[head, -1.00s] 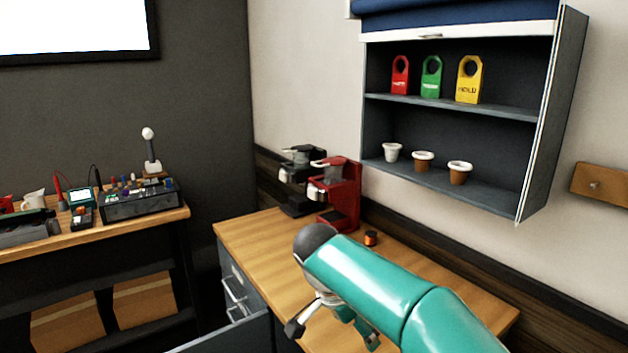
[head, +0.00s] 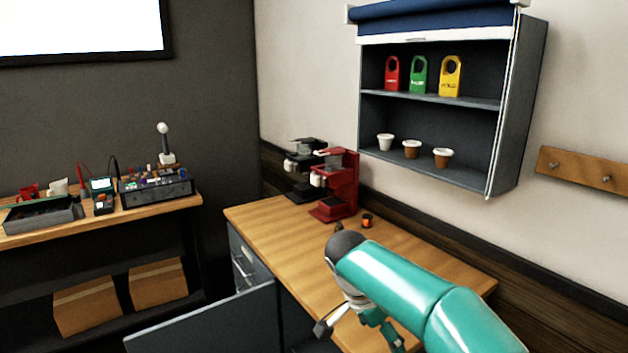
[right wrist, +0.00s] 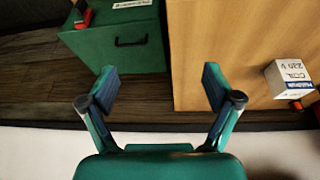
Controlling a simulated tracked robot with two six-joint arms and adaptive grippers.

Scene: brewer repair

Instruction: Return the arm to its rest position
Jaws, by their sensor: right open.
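My right arm (head: 400,285), teal with a dark round joint, reaches in from the lower right of the head view, in front of the wooden counter. Its gripper hangs low beside the counter's front part and is largely hidden by the arm. In the right wrist view the right gripper (right wrist: 160,88) is open, its two fingers wide apart with nothing between them. My left gripper is in no view.
Red (head: 338,185) and black (head: 303,172) brewers stand on the counter (head: 270,226). A grey door panel (head: 215,325) juts out below. The right wrist view shows a green box (right wrist: 120,45) and a white box labelled COIL 220 V (right wrist: 288,77).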

